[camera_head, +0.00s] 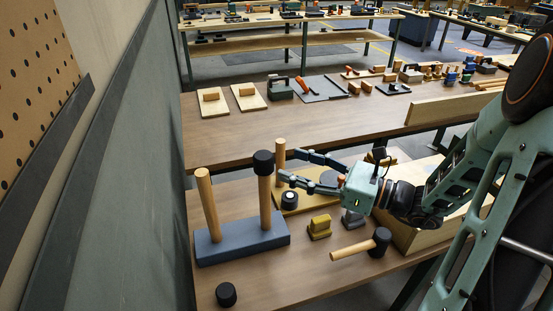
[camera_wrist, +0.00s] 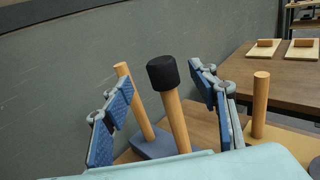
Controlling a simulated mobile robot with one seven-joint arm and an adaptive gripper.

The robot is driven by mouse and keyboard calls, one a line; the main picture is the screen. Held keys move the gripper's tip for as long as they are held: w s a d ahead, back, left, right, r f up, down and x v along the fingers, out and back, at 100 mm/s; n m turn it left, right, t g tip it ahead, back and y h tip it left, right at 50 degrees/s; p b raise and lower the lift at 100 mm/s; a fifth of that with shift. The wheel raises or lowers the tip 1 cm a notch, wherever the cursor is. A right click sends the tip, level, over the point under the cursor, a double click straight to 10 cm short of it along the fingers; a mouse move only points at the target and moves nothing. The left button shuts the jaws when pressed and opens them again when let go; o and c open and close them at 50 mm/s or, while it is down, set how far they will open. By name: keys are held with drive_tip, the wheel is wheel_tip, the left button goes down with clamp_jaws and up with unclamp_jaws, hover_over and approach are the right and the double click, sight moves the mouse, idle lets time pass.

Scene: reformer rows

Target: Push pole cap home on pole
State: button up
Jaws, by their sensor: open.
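A blue-grey base (camera_head: 243,240) carries two upright wooden poles. The left pole (camera_head: 208,208) is bare on top. The right pole (camera_head: 264,200) wears a black pole cap (camera_head: 263,161). In the wrist view the cap (camera_wrist: 162,73) sits on top of its pole (camera_wrist: 177,122); how deep it sits I cannot tell. A second black cap (camera_head: 226,294) stands on the table near the front left. My gripper (camera_head: 285,164) is open, its fingers pointing left toward the capped pole. In the wrist view the cap appears between the spread fingers, with no visible contact.
A grey wall (camera_head: 130,180) runs along the left. A wooden board (camera_head: 318,200) behind the base carries another wooden pole (camera_head: 279,158) and a black-and-white cylinder (camera_head: 289,201). A yellow block (camera_head: 319,228) and a mallet (camera_head: 378,242) lie to the right. The front of the table is mostly clear.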

drive_tip(key=shift+v, duration=1.6)
